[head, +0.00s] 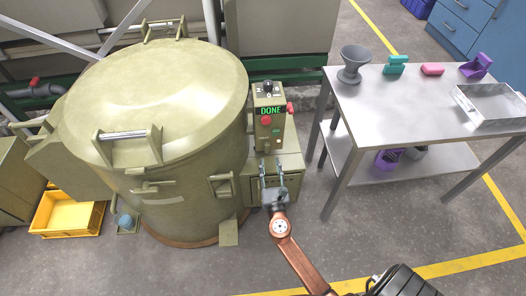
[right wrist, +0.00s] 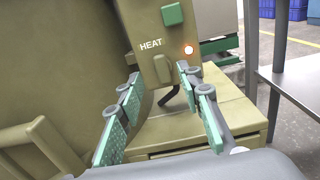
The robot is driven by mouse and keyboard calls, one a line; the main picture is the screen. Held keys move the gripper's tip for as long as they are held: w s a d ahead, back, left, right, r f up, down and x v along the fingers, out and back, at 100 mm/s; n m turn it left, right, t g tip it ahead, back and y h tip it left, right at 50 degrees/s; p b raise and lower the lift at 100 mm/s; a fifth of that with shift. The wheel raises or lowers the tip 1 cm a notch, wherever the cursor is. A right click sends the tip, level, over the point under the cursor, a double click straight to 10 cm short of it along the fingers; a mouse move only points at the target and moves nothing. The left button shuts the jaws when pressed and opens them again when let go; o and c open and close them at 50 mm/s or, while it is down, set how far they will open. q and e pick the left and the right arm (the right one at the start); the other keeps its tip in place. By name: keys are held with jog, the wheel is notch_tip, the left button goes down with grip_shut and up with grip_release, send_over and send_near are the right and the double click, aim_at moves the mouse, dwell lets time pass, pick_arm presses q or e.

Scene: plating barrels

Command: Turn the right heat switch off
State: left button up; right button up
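The control box (head: 269,118) stands at the right side of the olive barrel (head: 165,95). Its green display (head: 270,111) reads DONE. My right gripper (head: 273,170) is just below and in front of the box. Its teal-padded fingers show wide apart and empty in the right wrist view (right wrist: 158,85), apart from the box. My left gripper is not in view.
A metal table (head: 400,110) stands at the right, with a grey funnel cup (head: 353,65), small coloured items and a metal tray (head: 492,105). A low olive cabinet (head: 290,165) sits beneath the control box. A yellow crate (head: 68,214) is at the left. Floor in front is clear.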

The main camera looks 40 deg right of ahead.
aim_at(267, 147)
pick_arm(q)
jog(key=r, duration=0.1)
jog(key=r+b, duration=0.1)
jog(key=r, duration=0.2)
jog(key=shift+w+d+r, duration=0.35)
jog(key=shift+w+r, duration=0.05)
pick_arm(e)
jog(key=x, duration=0.7)
jog(key=shift+w+d, duration=0.1)
jog(key=shift+w, duration=0.2)
jog(key=shift+c, duration=0.3)
grip_shut()
